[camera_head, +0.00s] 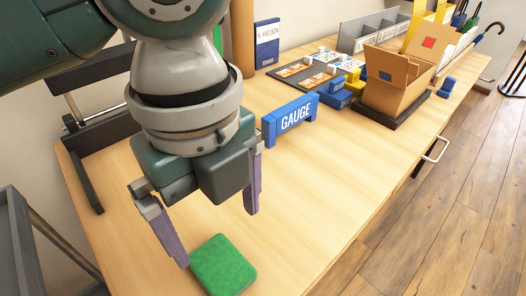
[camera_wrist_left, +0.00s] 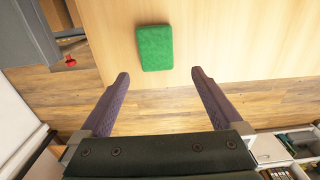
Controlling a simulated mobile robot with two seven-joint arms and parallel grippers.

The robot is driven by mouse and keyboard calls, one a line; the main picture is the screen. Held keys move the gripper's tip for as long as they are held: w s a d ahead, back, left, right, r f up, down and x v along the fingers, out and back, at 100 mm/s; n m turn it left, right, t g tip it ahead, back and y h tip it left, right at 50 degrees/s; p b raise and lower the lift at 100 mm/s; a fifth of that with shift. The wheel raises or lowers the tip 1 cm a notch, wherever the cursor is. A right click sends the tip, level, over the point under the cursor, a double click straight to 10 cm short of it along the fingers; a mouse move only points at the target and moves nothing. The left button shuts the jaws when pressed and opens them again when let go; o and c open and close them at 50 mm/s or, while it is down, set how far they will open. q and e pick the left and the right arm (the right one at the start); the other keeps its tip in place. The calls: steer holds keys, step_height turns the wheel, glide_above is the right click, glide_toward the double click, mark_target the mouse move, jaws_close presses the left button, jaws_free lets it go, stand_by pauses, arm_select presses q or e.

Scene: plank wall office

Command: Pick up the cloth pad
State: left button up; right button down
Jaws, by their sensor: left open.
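The cloth pad (camera_head: 222,264) is a green, rounded rectangle lying flat on the wooden table near its front edge. It also shows in the left wrist view (camera_wrist_left: 155,48), at the top middle, beyond the fingertips. My left gripper (camera_head: 218,238) is open and empty, with two purple fingers apart above the table. In the head view its fingertips are just above and behind the pad in the picture. In the left wrist view the gripper (camera_wrist_left: 160,75) frames the gap below the pad, and neither finger touches it. My right gripper is not in view.
A blue GAUGE block (camera_head: 290,121) stands on the table behind the gripper. An open cardboard box (camera_head: 395,85) on a dark tray, blue blocks and cards are further back. A dark rack (camera_head: 95,130) stands at left. The table right of the pad is clear.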

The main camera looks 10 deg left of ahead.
arm_select(q)
glide_above(220, 264)
steer(key=f, duration=0.4)
steer(key=shift+s+d+f+b, duration=0.2)
steer(key=shift+d+f+b, duration=0.1)
steer(key=shift+b, duration=0.1)
steer(key=f, duration=0.1)
steer(key=f+b, duration=0.1)
steer(key=f, duration=0.2)
steer(key=shift+w+a+f, duration=0.15)
steer(key=shift+a+f, duration=0.1)
steer(key=shift+a, duration=0.1)
steer(key=shift+f, duration=0.3)
steer(key=shift+c, duration=0.2)
steer(key=c, duration=1.1)
steer(key=shift+c, duration=0.2)
steer(key=shift+r, duration=0.15)
step_height(220, 264, up, 20)
steer(key=p, duration=0.4)
